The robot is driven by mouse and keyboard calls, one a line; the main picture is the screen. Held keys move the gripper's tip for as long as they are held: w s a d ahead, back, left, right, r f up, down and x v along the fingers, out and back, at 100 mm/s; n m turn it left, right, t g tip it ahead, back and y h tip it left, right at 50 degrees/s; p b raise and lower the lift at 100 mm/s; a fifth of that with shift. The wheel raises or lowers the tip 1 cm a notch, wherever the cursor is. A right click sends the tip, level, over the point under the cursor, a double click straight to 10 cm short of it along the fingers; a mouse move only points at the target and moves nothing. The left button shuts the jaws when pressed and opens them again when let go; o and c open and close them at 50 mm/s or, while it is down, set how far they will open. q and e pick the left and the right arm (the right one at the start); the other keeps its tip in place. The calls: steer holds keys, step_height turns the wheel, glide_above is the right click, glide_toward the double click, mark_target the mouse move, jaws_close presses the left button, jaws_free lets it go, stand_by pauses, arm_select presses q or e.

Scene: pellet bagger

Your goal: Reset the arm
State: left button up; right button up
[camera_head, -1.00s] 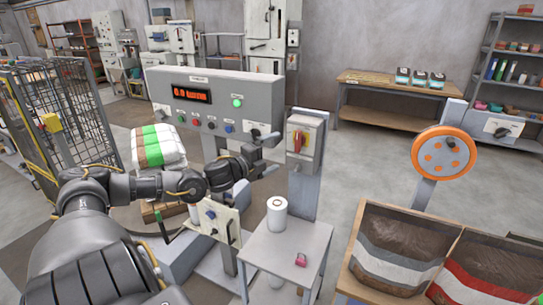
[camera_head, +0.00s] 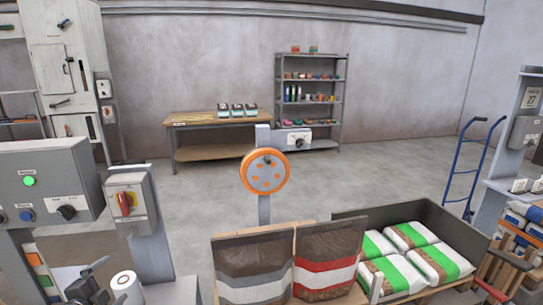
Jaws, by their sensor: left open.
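My left gripper (camera_head: 98,280) is at the bottom left corner of the head view, dark grey, with its jaws apart and nothing visible between them. It is below the grey control panel (camera_head: 45,185) and just left of a white roll (camera_head: 126,286). Most of my left arm is outside the picture.
A switch box with a red knob (camera_head: 126,203) stands near the left gripper. An orange wheel (camera_head: 264,172) rises behind two brown bags (camera_head: 327,258). A dark bin (camera_head: 350,224) holds several green-and-white bags. A blue hand truck (camera_head: 478,165) stands right.

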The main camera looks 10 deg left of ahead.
arm_select(q)
steer(key=s+d+f+n+g, duration=0.6)
steer(key=s+d+f, duration=0.5)
steer(key=s+f, duration=0.15)
steer(key=s+d+f+n+g+h, duration=0.1)
steer(key=s+d+f+n+g, duration=0.15)
steer(key=s+d, duration=0.5)
steer(key=s+d+f+n+g+h, duration=0.1)
steer(key=s+d+f+n+g, duration=0.15)
steer(key=s+d, duration=0.45)
step_height(320, 180, down, 24)
steer(key=s+a+g, duration=0.2)
steer(key=s+a+f+g, duration=0.1)
steer(key=s+a+f, duration=0.1)
steer(key=s+f, duration=1.4)
steer(key=shift+s+a+f+y, duration=0.25)
steer(key=shift+s+f+y, duration=0.05)
steer(key=shift+f, duration=0.2)
